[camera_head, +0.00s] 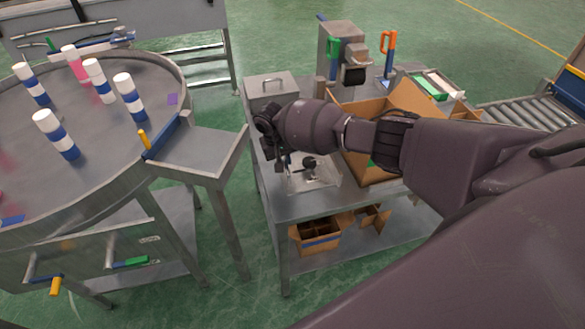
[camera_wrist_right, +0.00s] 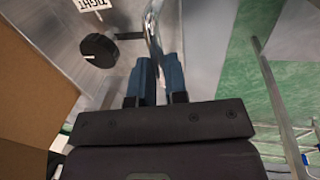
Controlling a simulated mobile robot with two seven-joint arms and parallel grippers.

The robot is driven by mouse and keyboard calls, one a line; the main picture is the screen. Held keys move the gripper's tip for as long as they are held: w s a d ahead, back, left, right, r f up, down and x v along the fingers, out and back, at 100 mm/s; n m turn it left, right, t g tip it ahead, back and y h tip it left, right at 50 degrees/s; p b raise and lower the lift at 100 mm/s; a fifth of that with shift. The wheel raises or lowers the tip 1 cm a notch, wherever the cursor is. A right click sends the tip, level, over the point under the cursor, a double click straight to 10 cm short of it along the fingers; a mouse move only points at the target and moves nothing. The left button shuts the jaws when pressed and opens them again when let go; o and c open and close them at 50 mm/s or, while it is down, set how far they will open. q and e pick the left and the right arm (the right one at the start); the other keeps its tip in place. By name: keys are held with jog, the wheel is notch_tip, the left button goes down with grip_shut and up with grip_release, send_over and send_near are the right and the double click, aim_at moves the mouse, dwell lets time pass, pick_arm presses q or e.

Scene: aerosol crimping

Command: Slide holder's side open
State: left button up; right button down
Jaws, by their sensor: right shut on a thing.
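The holder (camera_head: 312,178) is a clear plate-like fixture with a black knob (camera_head: 309,163) on the grey metal bench, partly hidden behind my right arm in the head view. My right gripper (camera_head: 270,142) is at the bench's left side, beside the holder. In the right wrist view, the blue fingertips (camera_wrist_right: 157,72) are shut on a curved chrome handle (camera_wrist_right: 153,35). A black knob (camera_wrist_right: 99,50) and a white label with upside-down letters (camera_wrist_right: 92,4) lie left of the handle. I cannot tell whether the holder's side has moved. My left gripper is out of view.
A metal box with a top handle (camera_head: 271,86) stands behind my gripper. An open cardboard box (camera_head: 376,112) is right of the holder. Divided cartons (camera_head: 318,237) sit on the lower shelf.

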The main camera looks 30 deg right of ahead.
jog(key=shift+w+a+r, duration=0.2)
jog(key=shift+a+r, duration=0.05)
jog(key=shift+a, duration=0.05)
jog(key=c, duration=1.1)
grip_release()
jog(key=shift+f, duration=0.15)
jog(key=shift+c, duration=0.2)
jog(key=shift+s, duration=0.1)
notch_tip(320, 180, up, 11)
jog(key=a, duration=0.2)
jog(key=shift+w+f+p, duration=0.2)
jog(key=shift+w+p, duration=0.05)
jog(key=shift+p, duration=0.2)
